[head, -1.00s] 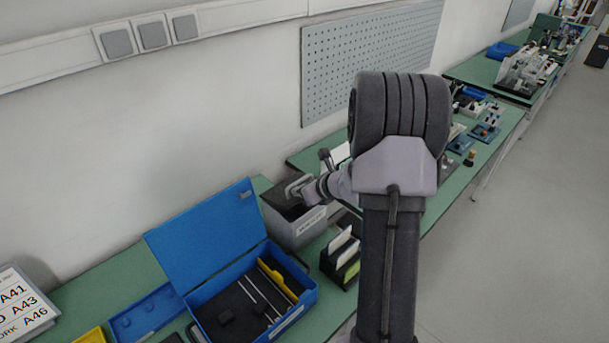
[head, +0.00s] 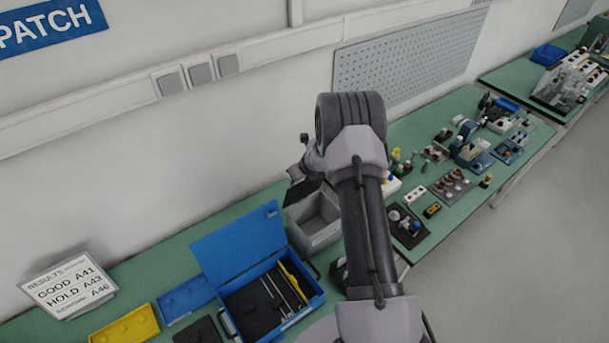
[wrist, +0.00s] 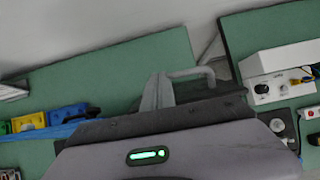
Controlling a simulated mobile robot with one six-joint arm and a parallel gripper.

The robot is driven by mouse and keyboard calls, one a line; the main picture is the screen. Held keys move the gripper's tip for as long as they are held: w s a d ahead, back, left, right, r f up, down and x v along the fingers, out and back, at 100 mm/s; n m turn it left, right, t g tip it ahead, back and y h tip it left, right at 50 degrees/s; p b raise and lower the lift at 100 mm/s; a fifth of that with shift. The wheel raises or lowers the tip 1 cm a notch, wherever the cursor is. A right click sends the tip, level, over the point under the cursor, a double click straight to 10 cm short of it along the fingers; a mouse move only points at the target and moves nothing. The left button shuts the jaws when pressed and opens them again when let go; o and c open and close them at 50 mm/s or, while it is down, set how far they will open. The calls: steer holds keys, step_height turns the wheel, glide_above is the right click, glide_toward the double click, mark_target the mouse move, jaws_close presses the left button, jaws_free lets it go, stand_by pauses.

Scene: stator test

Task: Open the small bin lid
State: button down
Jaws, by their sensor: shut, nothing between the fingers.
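The small grey bin (head: 318,232) stands on the green bench in the head view, just behind and right of the blue case. Its top is open and I see into its pale, apparently empty inside. The dark lid (head: 304,193) is raised at the bin's back left side, partly hidden by my arm. My gripper (head: 296,174) is at the raised lid, shut with nothing between its fingers. Its fingertips are too small to make out there, so I cannot tell whether they touch the lid. In the wrist view, a grey bent bar shows beyond my gripper's housing; I cannot tell what it is.
An open blue case (head: 262,290) with rods and a yellow piece stands left of the bin. A yellow tray (head: 124,328) and a results sign (head: 68,284) are further left. Several small parts crowd the bench to the right. The wall is close behind.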

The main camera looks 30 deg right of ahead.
steer(key=w+p, duration=0.4)
steer(key=w, duration=0.2)
steer(key=shift+a+f, duration=0.2)
steer(key=shift+f, duration=0.25)
steer(key=shift+w, duration=0.1)
steer(key=shift+r, duration=0.1)
steer(key=a+b+v, duration=0.1)
steer(key=b+v, duration=0.1)
steer(key=v, duration=1.5)
steer(key=s+a+n+y+b, duration=0.1)
steer(key=s+a+n+b, duration=0.6)
steer(key=a+n+b, duration=0.3)
steer(key=s+a+n+y+b, duration=0.1)
steer(key=s+a+n+b, duration=0.6)
steer(key=a+b, duration=0.45)
steer(key=s+a+f+n+b, duration=0.1)
steer(key=s+f+n+b, duration=0.5)
steer(key=s, duration=0.4)
steer(key=s+a+f+n+b, duration=0.2)
steer(key=s+f+n+b, duration=0.5)
steer(key=s+b, duration=0.3)
steer(key=shift+a+f+n+g, duration=0.2)
steer(key=shift+a+n+g, duration=0.1)
steer(key=shift+n+g, duration=0.15)
